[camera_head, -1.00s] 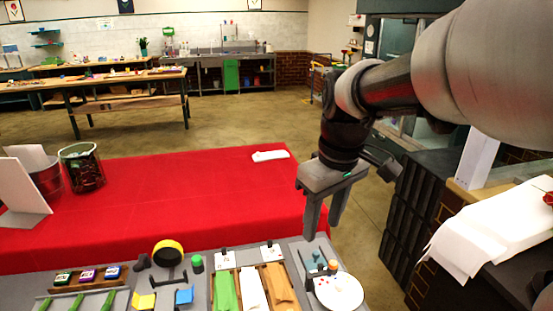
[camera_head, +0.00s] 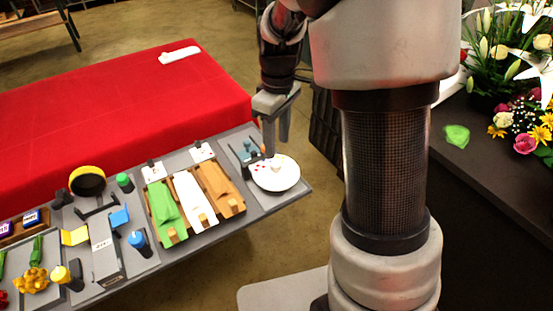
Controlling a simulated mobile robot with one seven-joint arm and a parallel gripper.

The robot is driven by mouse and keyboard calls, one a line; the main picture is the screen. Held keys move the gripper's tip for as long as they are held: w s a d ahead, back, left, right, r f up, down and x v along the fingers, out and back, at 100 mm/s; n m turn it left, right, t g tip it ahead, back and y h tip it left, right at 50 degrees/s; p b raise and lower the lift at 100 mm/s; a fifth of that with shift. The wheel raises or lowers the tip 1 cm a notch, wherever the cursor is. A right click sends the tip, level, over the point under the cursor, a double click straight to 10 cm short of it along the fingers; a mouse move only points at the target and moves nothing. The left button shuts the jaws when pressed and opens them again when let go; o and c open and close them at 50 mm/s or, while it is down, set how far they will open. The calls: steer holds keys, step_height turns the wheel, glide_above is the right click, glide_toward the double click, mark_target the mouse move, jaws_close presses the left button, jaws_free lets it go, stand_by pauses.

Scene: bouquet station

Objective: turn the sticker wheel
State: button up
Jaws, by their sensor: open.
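The sticker wheel (camera_head: 275,175) is a white disc with small red marks and a pale knob, at the right end of the grey station board in the head view. My gripper (camera_head: 276,154) points down at the wheel's far edge, with its fingers apart and nothing seen between them. One finger overlaps the wheel's rim in the picture; I cannot tell whether it touches. A small orange-tipped peg stands beside the finger.
Left of the wheel, a wooden tray (camera_head: 245,207) holds green, white and brown paper. A yellow-black ring (camera_head: 87,180) stands further left. The red table (camera_head: 120,95) lies behind. Flowers (camera_head: 510,100) stand on a dark counter at right. My arm blocks the middle right.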

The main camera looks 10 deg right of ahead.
mark_target(277, 163)
step_height(277, 163, down, 7)
steer(key=shift+r+b, duration=0.1)
steer(key=shift+b, duration=0.3)
steer(key=c, duration=1.1)
